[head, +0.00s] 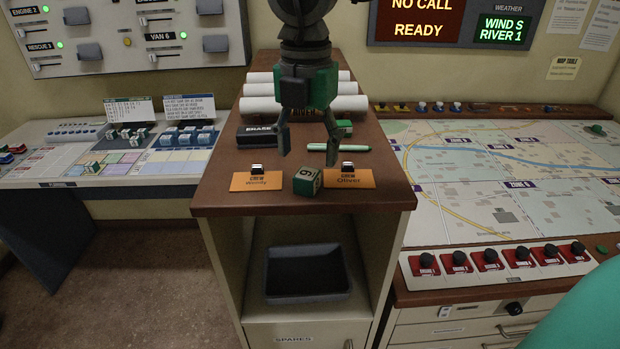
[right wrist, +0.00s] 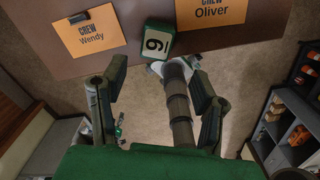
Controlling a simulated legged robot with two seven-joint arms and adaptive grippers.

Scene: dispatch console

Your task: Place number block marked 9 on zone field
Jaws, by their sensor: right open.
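The number block marked 9 (head: 307,181) is a green cube with a pale face, near the front edge of the brown cabinet top between two orange crew cards. It also shows in the right wrist view (right wrist: 157,43), ahead of the fingers. My right gripper (head: 309,155) is open and empty, pointing down behind and above the block in the head view. The block is not between its fingers. A map table (head: 470,190) on the right carries purple zone labels. A planning board (head: 127,160) on the left desk has coloured fields; I cannot read which is the zone field. My left gripper is not in view.
Orange cards for Wendy (head: 258,181) and Oliver (head: 350,179) flank the block. A green marker (head: 352,148), a black eraser box (head: 257,136) and white rolls (head: 258,89) lie behind. Red-based knobs (head: 490,257) line the map table's front. A dark tray (head: 307,285) sits on the shelf below.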

